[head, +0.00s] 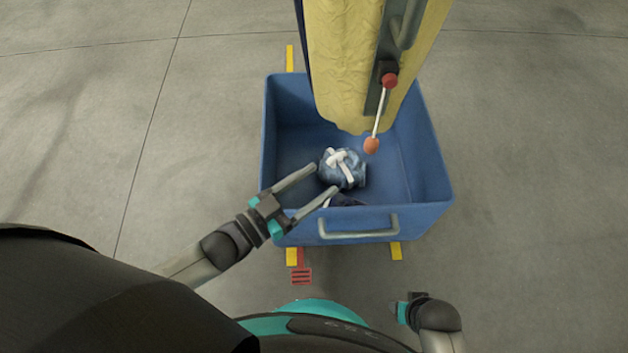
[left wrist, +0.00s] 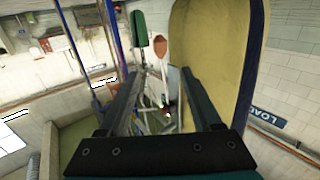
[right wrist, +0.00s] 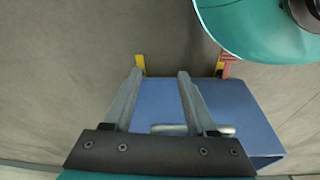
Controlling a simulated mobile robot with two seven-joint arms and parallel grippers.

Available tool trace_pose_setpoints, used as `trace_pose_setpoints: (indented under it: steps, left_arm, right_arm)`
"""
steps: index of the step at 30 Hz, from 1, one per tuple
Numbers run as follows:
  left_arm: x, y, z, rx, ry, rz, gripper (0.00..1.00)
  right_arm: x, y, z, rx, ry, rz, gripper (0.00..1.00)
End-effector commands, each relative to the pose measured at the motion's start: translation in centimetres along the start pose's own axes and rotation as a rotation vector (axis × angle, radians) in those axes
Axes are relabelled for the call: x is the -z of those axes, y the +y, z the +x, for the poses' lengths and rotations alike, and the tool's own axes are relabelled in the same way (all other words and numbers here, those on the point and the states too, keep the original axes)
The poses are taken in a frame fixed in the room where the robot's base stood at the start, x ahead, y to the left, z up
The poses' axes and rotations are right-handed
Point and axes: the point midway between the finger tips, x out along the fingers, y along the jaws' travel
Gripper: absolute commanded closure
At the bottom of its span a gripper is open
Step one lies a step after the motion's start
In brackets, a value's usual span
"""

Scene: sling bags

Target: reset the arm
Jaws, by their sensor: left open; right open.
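My left gripper (head: 322,180) is open over the front left part of the blue bin, its two fingers pointing up and right. It also shows open in the left wrist view (left wrist: 160,78), with nothing between the fingers that I can see held. A blue bundle with a white tie (head: 342,168) lies in the bin beside the fingertips; I cannot tell the height gap. My right gripper (right wrist: 160,74) is open and empty in the right wrist view, with the bin beyond it. In the head view only part of the right arm shows at the lower right.
The blue bin (head: 428,165) stands on the grey floor with a handle (head: 358,232) on its near side. A dark item (head: 345,200) lies near the bundle.

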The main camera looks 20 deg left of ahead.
Motion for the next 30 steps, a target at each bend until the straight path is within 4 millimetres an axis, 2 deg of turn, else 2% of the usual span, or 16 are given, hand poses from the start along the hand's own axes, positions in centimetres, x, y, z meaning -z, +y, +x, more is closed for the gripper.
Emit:
trace_pose_setpoints:
  steps: [11, 14, 17, 20, 21, 23, 27, 30]
  left_arm:
    - [-0.5, -0.3, 0.0, 0.012, -0.019, 0.002, 0.34]
    - [-2.8, -1.6, -0.5, 0.060, -0.098, 0.008, 0.34]
    - [-6.9, -3.8, -2.0, 0.144, -0.248, 0.014, 0.34]
    - [-12.1, -5.6, -5.0, 0.239, -0.446, 0.006, 0.34]
    - [-14.1, -6.1, -6.5, 0.273, -0.528, -0.003, 0.34]
    - [-17.0, -6.3, -9.1, 0.318, -0.652, -0.019, 0.34]
    - [-22.6, -5.0, -15.9, 0.394, -0.938, -0.083, 0.34]
    - [-25.2, -2.8, -20.6, 0.419, -1.117, -0.136, 0.34]
  right_arm:
    - [-0.2, 0.1, 0.1, -0.001, -0.004, -0.002, 0.43]
    - [-0.8, 0.3, 0.6, -0.004, -0.009, -0.003, 0.43]
    - [-1.9, 0.8, 1.5, -0.011, -0.014, -0.006, 0.43]
    - [-3.5, 1.4, 2.5, -0.019, -0.018, -0.009, 0.43]
    - [-4.2, 1.7, 2.8, -0.022, -0.019, -0.011, 0.43]
    - [-5.2, 2.1, 3.2, -0.027, -0.021, -0.013, 0.43]
    - [-7.8, 3.1, 3.7, -0.038, -0.025, -0.016, 0.43]
    - [-9.5, 3.8, 3.8, -0.046, -0.027, -0.018, 0.43]
